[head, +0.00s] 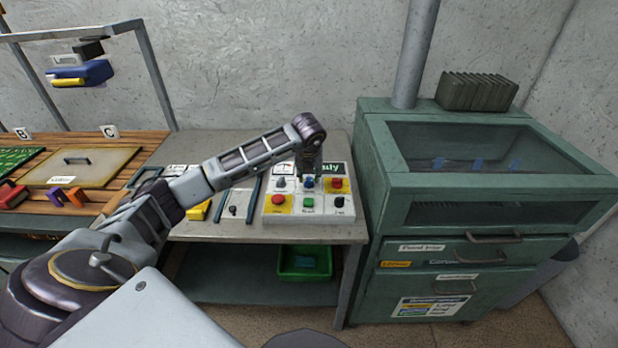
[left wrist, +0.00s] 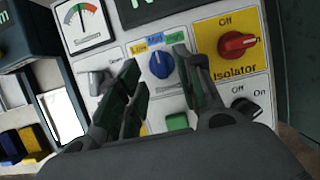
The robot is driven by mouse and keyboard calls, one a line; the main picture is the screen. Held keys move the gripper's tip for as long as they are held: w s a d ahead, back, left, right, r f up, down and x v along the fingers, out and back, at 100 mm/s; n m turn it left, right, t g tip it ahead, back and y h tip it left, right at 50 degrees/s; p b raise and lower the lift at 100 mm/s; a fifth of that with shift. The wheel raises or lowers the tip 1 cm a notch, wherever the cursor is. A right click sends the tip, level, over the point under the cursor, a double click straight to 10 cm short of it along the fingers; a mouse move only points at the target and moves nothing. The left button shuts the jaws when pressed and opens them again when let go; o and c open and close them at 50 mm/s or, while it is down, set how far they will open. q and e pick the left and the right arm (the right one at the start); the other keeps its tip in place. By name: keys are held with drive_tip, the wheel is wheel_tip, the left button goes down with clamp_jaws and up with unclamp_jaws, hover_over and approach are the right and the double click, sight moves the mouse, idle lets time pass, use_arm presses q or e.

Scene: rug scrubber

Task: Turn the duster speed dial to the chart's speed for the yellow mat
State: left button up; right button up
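A blue dial (left wrist: 161,65) sits on the white control panel (head: 265,217), below a row of small yellow, blue and green labels. Its pale mark points roughly up; I cannot tell exactly which label it meets. My left gripper (left wrist: 156,62) is open, with one finger on each side of the dial and a visible gap to it. In the head view the left gripper (head: 308,172) is over the panel's upper middle and partly hides the dial. A small printed chart (head: 432,306) with coloured bands is on the green cabinet's lower drawer, too small to read. My right gripper is out of view.
A red isolator knob (left wrist: 237,43) is right of the dial, with a black knob (left wrist: 245,106) below it. A green button (left wrist: 177,121) is under the dial. A grey lever (left wrist: 95,80) is at left. The green cabinet (head: 385,200) stands close on the right.

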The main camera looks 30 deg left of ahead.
use_arm(q)
drive_tip(key=v, duration=0.8)
drive_tip(key=shift+s+r, duration=0.15)
drive_tip(key=shift+r, duration=0.15)
drive_tip(key=shift+s+d, duration=0.1)
